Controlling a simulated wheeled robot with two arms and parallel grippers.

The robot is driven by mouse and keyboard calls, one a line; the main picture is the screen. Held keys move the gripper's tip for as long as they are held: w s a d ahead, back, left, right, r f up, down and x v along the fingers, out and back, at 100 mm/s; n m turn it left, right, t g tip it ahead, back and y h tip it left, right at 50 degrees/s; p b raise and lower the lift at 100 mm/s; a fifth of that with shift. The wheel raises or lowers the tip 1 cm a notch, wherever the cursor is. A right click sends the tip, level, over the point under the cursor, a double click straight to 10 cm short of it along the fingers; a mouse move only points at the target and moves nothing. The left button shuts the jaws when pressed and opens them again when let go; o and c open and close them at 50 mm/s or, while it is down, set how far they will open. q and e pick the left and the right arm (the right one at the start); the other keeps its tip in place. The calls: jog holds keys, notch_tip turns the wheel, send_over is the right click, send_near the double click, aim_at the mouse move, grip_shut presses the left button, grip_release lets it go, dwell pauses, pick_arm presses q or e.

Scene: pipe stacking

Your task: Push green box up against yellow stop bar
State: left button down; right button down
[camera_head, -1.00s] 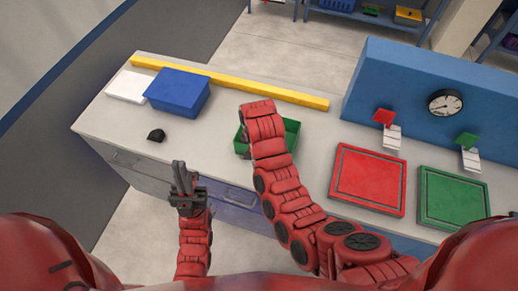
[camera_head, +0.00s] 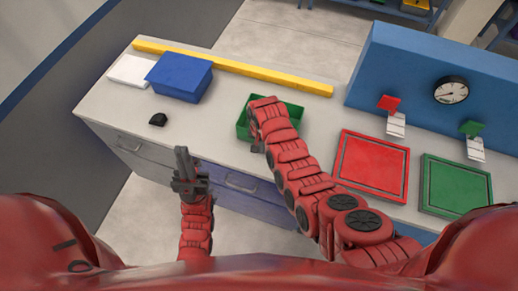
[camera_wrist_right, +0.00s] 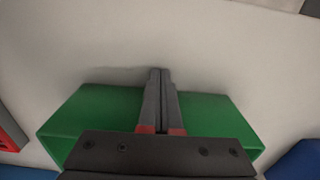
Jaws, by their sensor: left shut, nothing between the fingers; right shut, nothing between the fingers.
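The green box (camera_head: 289,111) stands open-topped on the table, partly covered by my right arm in the head view. It also shows in the right wrist view (camera_wrist_right: 90,110). The yellow stop bar (camera_head: 236,69) runs along the table's back edge, with a strip of bare table between it and the green box. My right gripper (camera_wrist_right: 161,73) is shut and empty, its tips just past one side of the green box in the wrist view; I cannot tell if they touch it. My left gripper (camera_head: 182,153) is shut and empty, in front of the table's front edge.
A blue box (camera_head: 180,76) and a white pad (camera_head: 131,70) sit at the left. A small black object (camera_head: 158,120) lies in front of them. Red (camera_head: 372,165) and green (camera_head: 455,186) pads lie at the right, below a blue wall with a clock (camera_head: 450,90).

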jog(key=shift+w+d+r, duration=0.1)
jog(key=shift+w, duration=0.25)
jog(key=shift+d, duration=0.1)
jog(key=shift+w, duration=0.1)
